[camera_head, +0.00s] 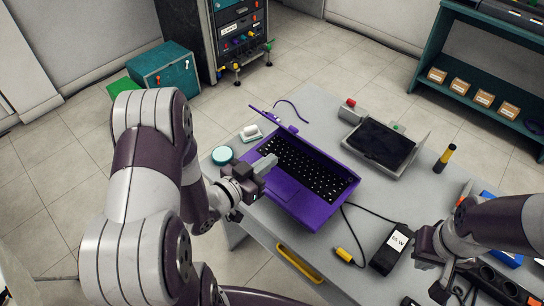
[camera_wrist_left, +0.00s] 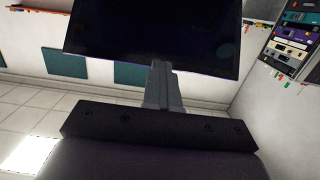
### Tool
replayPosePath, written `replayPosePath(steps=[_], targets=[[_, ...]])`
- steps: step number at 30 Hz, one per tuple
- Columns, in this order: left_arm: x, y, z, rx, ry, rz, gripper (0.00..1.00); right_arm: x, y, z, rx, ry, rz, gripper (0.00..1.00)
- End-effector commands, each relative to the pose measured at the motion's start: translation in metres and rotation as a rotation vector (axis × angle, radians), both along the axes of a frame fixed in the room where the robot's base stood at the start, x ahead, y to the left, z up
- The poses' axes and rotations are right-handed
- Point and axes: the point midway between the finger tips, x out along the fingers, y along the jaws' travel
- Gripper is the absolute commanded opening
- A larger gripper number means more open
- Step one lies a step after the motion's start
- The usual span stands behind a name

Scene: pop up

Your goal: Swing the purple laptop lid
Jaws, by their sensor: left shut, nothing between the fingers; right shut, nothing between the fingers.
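The purple laptop (camera_head: 298,203) lies on the grey table, its black keyboard showing. In the left wrist view the lid's dark screen (camera_wrist_left: 150,32) fills the top middle. My left gripper (camera_head: 270,162) is shut and empty over the left end of the laptop; its fingertips show in front of the screen's lower edge in the left wrist view (camera_wrist_left: 160,68). Whether they touch the lid I cannot tell. My right gripper (camera_head: 440,292) is shut and empty at the lower right, apart from the laptop.
A tablet-like device (camera_head: 385,143) stands behind the laptop. A black adapter (camera_head: 391,249) with cables and a yellow plug (camera_head: 344,255) lie in front. A teal round container (camera_head: 222,155) sits left. A black-and-yellow cylinder (camera_head: 444,159) stands right.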

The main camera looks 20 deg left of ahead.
Motion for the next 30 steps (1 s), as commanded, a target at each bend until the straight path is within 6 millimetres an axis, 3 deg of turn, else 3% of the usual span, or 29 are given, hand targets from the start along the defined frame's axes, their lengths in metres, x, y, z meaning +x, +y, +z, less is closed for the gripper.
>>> replayPosePath(steps=[6,15,16,18,19,30], targets=[[-0.012,0.005,-0.013,-0.001,0.002,0.001,0.00,0.000,0.000,-0.010,0.000,0.000,0.000,0.00],[-0.014,0.006,-0.013,-0.001,0.000,0.000,0.00,0.000,0.000,-0.010,0.000,0.000,0.000,0.00],[-0.014,0.006,-0.013,-0.001,0.000,0.000,0.01,0.000,0.000,-0.010,0.000,0.000,0.000,0.00],[-0.014,0.006,-0.013,-0.001,0.000,0.000,0.24,0.000,0.000,-0.010,0.000,0.000,0.000,0.00],[-0.014,0.006,-0.014,-0.001,0.000,0.000,0.28,0.000,0.000,-0.010,0.000,0.000,0.000,0.00],[-0.023,0.011,-0.013,-0.001,0.001,0.005,0.28,0.000,0.000,-0.010,0.000,0.000,0.000,0.00]])
